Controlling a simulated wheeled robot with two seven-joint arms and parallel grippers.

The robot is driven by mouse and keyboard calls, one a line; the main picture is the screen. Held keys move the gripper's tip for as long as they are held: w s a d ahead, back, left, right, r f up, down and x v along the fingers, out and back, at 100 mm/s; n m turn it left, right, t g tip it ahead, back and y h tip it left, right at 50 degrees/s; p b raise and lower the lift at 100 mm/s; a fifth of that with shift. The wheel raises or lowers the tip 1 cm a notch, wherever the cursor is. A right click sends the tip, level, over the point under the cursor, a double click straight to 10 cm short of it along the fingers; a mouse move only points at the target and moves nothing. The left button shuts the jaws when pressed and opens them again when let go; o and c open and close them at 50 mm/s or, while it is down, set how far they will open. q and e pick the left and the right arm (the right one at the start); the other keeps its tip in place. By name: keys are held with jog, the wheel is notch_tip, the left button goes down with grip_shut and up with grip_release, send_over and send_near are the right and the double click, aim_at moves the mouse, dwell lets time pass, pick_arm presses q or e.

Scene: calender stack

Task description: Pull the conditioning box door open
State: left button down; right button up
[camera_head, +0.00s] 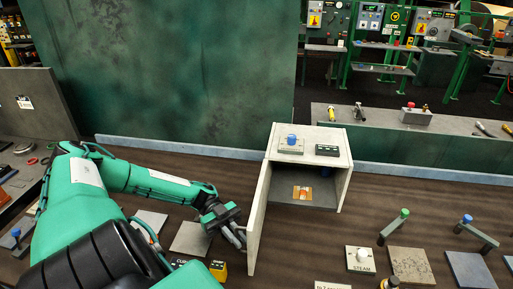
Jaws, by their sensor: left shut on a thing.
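The conditioning box (340,165) is a pale grey box on the brown table, with a blue-knobbed plate and a dark labelled block on top. Its door (259,222) stands open, swung out toward the front along the box's left side. Inside, an orange item (302,193) lies on the dark floor. My left gripper (239,238) is at the outer face of the door, near its free edge, shut on the door. The exact grip, probably at a handle, is too small to see. My right gripper is not in view.
Flat plates (190,239) lie left of the door near my left arm, with a yellow block (218,270) in front. A STEAM plate (360,260), a grey plate (411,266) and knobbed levers (394,227) stand to the right. A green panel rises behind.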

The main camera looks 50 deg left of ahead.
pick_arm(q)
jog(key=s+a, duration=0.2)
jog(key=a, duration=0.4)
jog(key=shift+b, duration=0.3)
jog(key=c, duration=1.9)
grip_release()
